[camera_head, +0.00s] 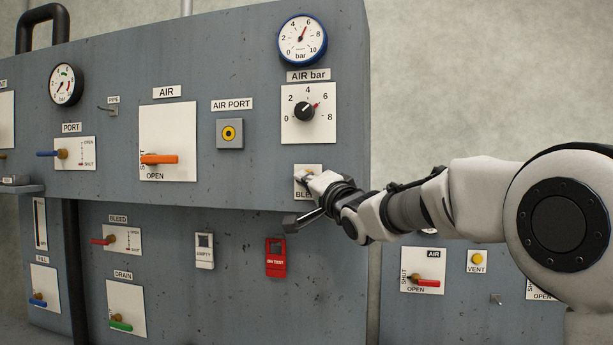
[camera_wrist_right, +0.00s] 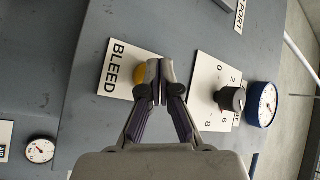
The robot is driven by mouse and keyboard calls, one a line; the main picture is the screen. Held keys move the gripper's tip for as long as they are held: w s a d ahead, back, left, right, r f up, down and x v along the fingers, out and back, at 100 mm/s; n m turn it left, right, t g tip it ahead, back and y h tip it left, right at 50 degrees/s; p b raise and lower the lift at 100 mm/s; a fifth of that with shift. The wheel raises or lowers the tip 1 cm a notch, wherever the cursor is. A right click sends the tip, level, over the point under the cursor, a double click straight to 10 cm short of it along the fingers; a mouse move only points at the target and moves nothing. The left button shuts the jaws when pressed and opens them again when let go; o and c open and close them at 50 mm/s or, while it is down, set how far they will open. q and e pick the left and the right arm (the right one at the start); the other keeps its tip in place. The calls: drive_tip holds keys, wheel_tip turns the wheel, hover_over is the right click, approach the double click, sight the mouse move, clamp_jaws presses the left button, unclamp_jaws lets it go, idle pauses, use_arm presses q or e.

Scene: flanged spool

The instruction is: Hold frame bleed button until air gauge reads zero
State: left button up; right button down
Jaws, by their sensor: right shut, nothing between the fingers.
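The bleed button is yellow, on a white BLEED plate (camera_head: 301,194) low on the grey panel. In the head view its yellow top (camera_head: 308,172) is mostly hidden by my right gripper (camera_head: 313,180). In the right wrist view the button (camera_wrist_right: 139,74) shows just left of the shut, empty fingertips (camera_wrist_right: 160,78); I cannot tell whether they touch or press it. The air gauge (camera_head: 302,40) has a blue rim, and its needle points up and slightly right, roughly between 5 and 6 bar. It also shows in the right wrist view (camera_wrist_right: 264,103). My left gripper is not in view.
The AIR bar dial (camera_head: 304,111) stands above the button, its pointer near 6. The AIR PORT (camera_head: 229,133) and orange AIR lever (camera_head: 160,159) are to the left. A red tag (camera_head: 275,257) hangs below. A yellow VENT button (camera_head: 476,259) sits on the lower right panel.

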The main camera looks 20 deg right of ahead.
drive_tip(key=shift+w+d+p, duration=0.25)
drive_tip(key=shift+w+p, duration=0.15)
drive_tip(key=shift+p, duration=0.2)
idle(0.6)
idle(1.8)
drive_tip(key=shift+s+a+b, duration=0.5)
drive_tip(key=shift+s, duration=0.25)
drive_tip(key=s+a+b, duration=0.1)
drive_tip(key=s, duration=0.1)
drive_tip(key=s+a+b, duration=0.1)
drive_tip(key=s, duration=0.1)
drive_tip(key=shift+a, duration=0.4)
